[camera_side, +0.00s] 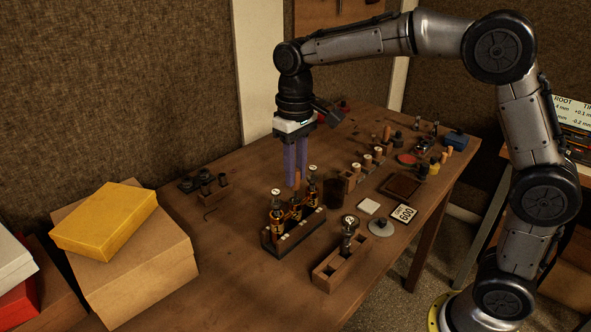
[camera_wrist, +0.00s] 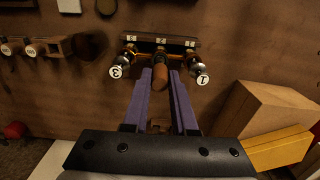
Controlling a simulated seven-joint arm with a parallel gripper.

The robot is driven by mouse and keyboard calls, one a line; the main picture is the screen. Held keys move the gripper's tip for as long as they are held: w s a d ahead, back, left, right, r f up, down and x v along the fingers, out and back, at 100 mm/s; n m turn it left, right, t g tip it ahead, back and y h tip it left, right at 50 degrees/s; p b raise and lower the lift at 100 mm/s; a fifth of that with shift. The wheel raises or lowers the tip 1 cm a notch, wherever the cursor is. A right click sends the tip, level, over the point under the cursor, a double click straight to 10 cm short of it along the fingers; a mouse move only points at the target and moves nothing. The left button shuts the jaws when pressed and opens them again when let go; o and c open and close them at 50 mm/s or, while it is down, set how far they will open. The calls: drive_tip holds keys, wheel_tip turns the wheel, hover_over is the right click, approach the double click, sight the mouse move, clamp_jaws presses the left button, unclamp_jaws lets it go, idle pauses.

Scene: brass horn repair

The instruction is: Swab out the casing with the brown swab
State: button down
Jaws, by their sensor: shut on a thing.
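The brass valve block (camera_side: 290,217) stands in a dark rack on the bench. It also shows at the top of the wrist view (camera_wrist: 160,40). White-capped valves marked 1 (camera_wrist: 201,80) and 3 (camera_wrist: 116,72) sit at its two ends. My gripper (camera_side: 296,184) points down over the block, its purple fingers shut on the brown swab (camera_wrist: 160,76). The swab is upright between the fingertips, in line with the middle casing. The fingers and handle hide its lower end, so I cannot tell how deep it is in the casing.
A wooden holder (camera_side: 326,272) with a white-capped valve stands in front right of the block. A rack of light-topped pegs (camera_side: 351,181), a white pad (camera_side: 368,206) and a 600 card (camera_side: 403,213) lie to the right. Cardboard boxes (camera_side: 135,265) fill the left.

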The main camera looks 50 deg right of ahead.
drive_tip(key=shift+f, duration=1.35)
drive_tip(key=shift+r, duration=5.8)
drive_tip(key=w+d+f, duration=0.1)
drive_tip(key=d+f, duration=0.1)
drive_tip(key=d, duration=0.4)
drive_tip(key=w+d+f, duration=0.1)
drive_tip(key=d+f, duration=0.1)
drive_tip(key=d, duration=0.4)
drive_tip(key=shift+w+f, duration=0.3)
drive_tip(key=shift+w, duration=0.1)
